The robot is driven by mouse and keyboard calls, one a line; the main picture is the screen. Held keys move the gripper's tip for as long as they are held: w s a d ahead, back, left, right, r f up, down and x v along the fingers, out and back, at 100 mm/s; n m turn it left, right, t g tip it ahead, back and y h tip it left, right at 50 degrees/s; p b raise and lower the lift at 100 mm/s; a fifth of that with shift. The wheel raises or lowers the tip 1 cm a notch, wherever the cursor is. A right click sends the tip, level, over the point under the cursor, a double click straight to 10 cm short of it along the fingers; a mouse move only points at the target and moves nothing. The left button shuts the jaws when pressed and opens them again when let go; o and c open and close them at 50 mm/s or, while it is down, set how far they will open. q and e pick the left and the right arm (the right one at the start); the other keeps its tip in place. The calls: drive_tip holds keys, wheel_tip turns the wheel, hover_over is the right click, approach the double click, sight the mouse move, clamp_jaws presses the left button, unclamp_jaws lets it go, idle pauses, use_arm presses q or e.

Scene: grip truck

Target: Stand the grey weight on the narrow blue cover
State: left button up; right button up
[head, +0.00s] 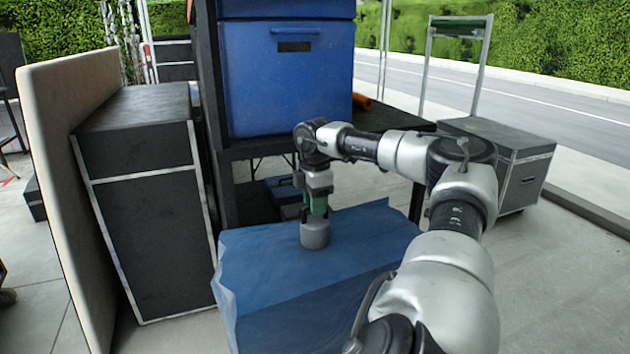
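The grey weight (315,236), a short round cylinder, is upright at the blue cover (270,268). A green part (318,205) rises above it. My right gripper (317,211) points straight down over the weight, its dark fingers on both sides of the green part. It appears shut on it. The weight's base looks at or just above the cover; I cannot tell whether it touches. The cover is a blue sheet with creased edges hanging down at the left front. My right forearm hides its right front part. My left gripper is not in view.
A black shelf (225,185) with a large blue crate (285,80) stands right behind the cover. A black case (150,210) and a tan panel (75,190) stand at the left. A grey case (500,160) sits at the back right. Pavement at the right is clear.

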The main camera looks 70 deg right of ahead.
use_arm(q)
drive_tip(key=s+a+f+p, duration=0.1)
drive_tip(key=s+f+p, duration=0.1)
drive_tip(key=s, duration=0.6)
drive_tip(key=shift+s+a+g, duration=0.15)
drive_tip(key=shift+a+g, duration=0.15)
use_arm(e)
wheel_tip(320, 180, up, 11)
drive_tip(key=shift+r, duration=0.2)
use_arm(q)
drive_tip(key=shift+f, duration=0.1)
